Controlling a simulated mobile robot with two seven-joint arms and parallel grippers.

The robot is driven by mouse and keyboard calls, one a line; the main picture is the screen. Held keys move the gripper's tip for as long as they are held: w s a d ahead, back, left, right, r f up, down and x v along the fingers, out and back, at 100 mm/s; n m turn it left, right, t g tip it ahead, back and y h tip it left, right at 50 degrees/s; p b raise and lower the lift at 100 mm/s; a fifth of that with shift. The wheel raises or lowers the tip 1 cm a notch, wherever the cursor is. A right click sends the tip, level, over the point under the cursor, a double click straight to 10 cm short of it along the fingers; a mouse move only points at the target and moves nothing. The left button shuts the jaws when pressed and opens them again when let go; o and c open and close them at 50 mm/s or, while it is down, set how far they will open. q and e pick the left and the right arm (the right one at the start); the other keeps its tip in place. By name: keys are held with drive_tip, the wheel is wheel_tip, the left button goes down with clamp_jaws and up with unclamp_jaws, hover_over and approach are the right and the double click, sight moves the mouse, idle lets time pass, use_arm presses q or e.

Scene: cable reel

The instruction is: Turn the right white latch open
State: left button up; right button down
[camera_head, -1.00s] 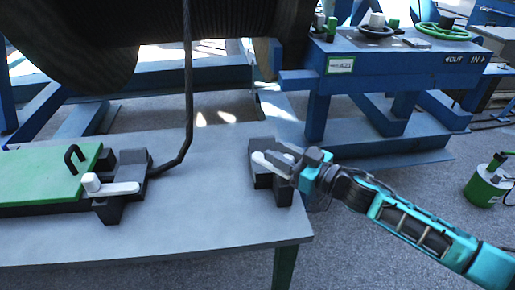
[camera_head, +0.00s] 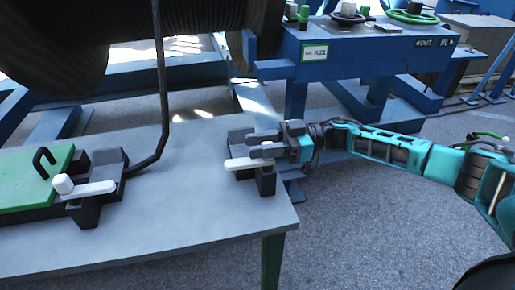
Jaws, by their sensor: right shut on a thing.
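The right white latch (camera_head: 248,163) is a white bar on a dark block (camera_head: 265,183) near the right edge of the grey table. The bar lies roughly sideways across the front of the block. My right gripper (camera_head: 262,146) reaches in from the right over this block and is shut on the latch; its fingers partly hide where they meet it. Another white latch (camera_head: 88,190), with a raised round knob, sits on a dark block at the left, beside the green plate. My left gripper is not in view.
The grey table (camera_head: 190,215) is clear between the two blocks. A black cable (camera_head: 162,90) hangs from the large reel (camera_head: 60,50) to the left block. A blue frame with a control panel (camera_head: 340,52) stands behind.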

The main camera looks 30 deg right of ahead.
drive_tip(key=shift+s+n+g, duration=0.1)
drive_tip(key=shift+n+g, duration=0.3)
drive_tip(key=shift+g, duration=0.2)
drive_tip(key=c, duration=0.8)
unclamp_jaws()
drive_tip(key=shift+c, duration=0.2)
drive_tip(key=b+v, duration=0.2)
drive_tip(key=v, duration=1)
drive_tip(key=shift+d, duration=0.4)
